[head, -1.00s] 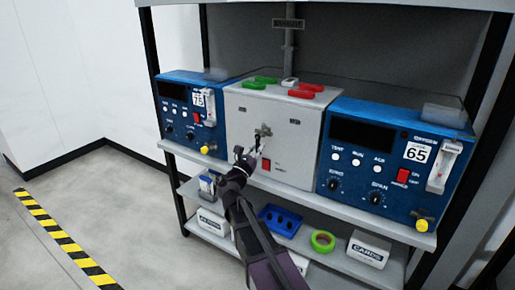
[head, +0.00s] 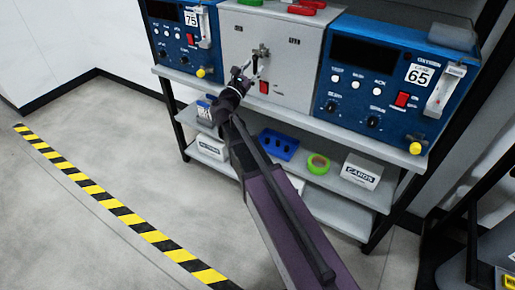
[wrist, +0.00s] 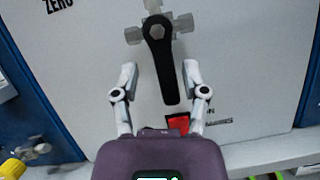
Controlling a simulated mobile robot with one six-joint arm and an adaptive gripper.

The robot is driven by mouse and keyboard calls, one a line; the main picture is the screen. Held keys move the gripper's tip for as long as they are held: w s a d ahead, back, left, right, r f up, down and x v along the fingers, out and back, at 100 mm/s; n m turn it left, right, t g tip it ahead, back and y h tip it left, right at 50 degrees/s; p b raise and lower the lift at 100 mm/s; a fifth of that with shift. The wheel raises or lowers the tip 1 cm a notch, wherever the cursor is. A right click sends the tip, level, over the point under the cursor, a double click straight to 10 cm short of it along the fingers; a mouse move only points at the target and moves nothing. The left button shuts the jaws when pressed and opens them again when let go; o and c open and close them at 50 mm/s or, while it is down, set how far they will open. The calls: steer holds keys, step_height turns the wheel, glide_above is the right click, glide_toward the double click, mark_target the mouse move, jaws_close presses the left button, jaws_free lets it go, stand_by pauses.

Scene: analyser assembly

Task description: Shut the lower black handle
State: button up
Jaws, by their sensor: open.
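The lower black handle (wrist: 162,62) is on the front of the grey panel (wrist: 235,70). In the wrist view it hangs down, slightly tilted, from a metal valve fitting (wrist: 133,35). My gripper (wrist: 160,78) is open, with one finger on each side of the handle and a visible gap to both. In the head view my gripper (head: 245,77) is in front of the grey box (head: 290,75), and it and the arm partly hide the handle.
Blue analysers stand left (head: 178,42) and right (head: 350,85). The lower shelf holds a blue tray (head: 278,144), green tape (head: 318,163) and a cards box (head: 361,170). The floor in front is open.

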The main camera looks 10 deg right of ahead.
step_height(320, 180, up, 3)
steer(key=w+a+m+g+p, duration=0.2)
steer(key=m+g+p, duration=0.6)
steer(key=m, duration=0.9)
steer(key=f+v, duration=0.1)
steer(key=v, duration=1.3)
steer(key=s+d+f+m+g+y+b, duration=0.1)
steer(key=s+d+f+y+b, duration=0.1)
steer(key=f, duration=0.7)
steer(key=s+d+f+m+g+y+b, duration=0.2)
steer(key=s+d+f+b, duration=0.3)
steer(key=f+b, duration=0.3)
steer(key=s+d+f+m+g+y+b, duration=0.1)
steer(key=s+d+f+y+b, duration=0.2)
steer(key=f, duration=0.9)
steer(key=shift+s+d+g+y+b, duration=0.35)
steer(key=shift+d+y+b, duration=0.25)
steer(key=shift+d+b, duration=0.75)
steer(key=shift+d+f, duration=0.1)
steer(key=shift+d, duration=0.15)
